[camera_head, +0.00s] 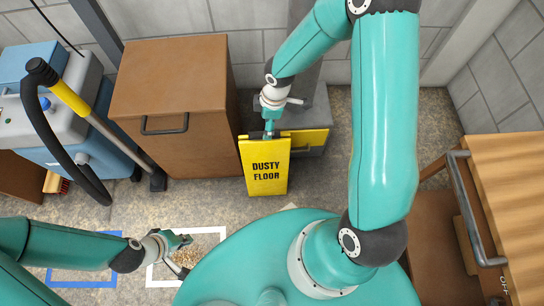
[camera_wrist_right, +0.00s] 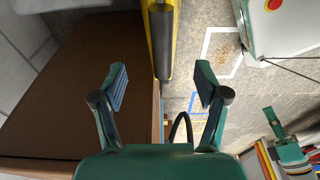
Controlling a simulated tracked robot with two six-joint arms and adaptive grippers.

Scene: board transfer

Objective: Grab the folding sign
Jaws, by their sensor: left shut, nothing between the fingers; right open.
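The folding sign (camera_head: 265,168) is yellow with "DUSTY FLOOR" in black and stands upright on the floor beside the brown cabinet. My right gripper (camera_head: 269,130) is at its top edge, pointing down, and partly hides it. In the right wrist view the sign (camera_wrist_right: 176,28) appears as a thin yellow panel with a dark top strip. That strip runs between the two spread fingers of my right gripper (camera_wrist_right: 162,85), with a gap on both sides. My left gripper (camera_head: 184,254) is shut and empty, low over the white floor outline, far from the sign.
The brown cabinet (camera_head: 172,90) stands directly left of the sign. A grey and yellow box (camera_head: 308,130) is close behind it. A blue-grey machine with a hose (camera_head: 75,120) is at left. A wooden-topped unit (camera_head: 505,170) is at right. A white floor outline (camera_head: 152,271) surrounds debris.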

